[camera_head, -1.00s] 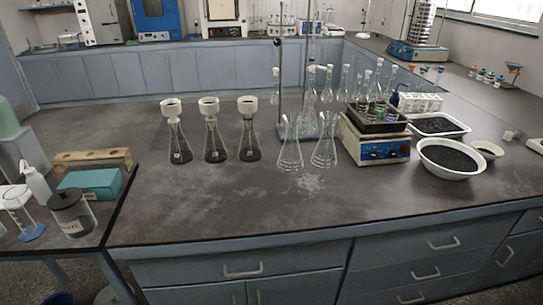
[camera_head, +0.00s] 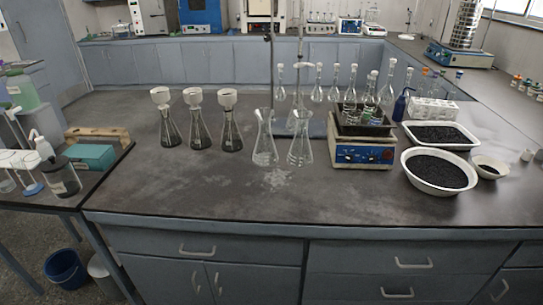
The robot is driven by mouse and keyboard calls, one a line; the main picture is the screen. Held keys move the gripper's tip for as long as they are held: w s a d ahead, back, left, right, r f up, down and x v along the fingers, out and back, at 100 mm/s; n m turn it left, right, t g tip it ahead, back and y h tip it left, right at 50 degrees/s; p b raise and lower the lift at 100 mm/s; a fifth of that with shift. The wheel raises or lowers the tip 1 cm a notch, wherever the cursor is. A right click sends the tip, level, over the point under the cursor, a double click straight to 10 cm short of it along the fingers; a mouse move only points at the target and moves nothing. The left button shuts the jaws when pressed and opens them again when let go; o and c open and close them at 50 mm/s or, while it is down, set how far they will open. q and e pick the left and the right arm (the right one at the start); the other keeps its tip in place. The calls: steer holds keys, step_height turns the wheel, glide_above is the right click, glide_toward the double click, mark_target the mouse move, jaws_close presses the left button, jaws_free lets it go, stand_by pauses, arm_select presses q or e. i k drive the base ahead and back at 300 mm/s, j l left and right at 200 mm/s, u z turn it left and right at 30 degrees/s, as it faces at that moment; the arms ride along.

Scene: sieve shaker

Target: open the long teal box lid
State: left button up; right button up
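The teal box (camera_head: 92,157) sits on the side table at the left, in front of a wooden rack. Its lid looks closed, and it is small in this view. A dark jar with a label (camera_head: 60,177) stands just in front of it to the left, close to its near side. Neither of my grippers shows in the head view.
A white squeeze bottle (camera_head: 42,146) and a wooden rack (camera_head: 97,135) stand near the box. Flasks with funnels (camera_head: 198,119) stand on the main bench, with a hot plate (camera_head: 362,152) and a basin of black grains (camera_head: 438,171) to the right. A blue bucket (camera_head: 65,269) is on the floor.

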mark_target(78, 152)
steer(key=u, duration=1.45)
steer(key=i+j+z, duration=0.1)
steer(key=i+j, duration=0.4)
steer(key=i, duration=0.05)
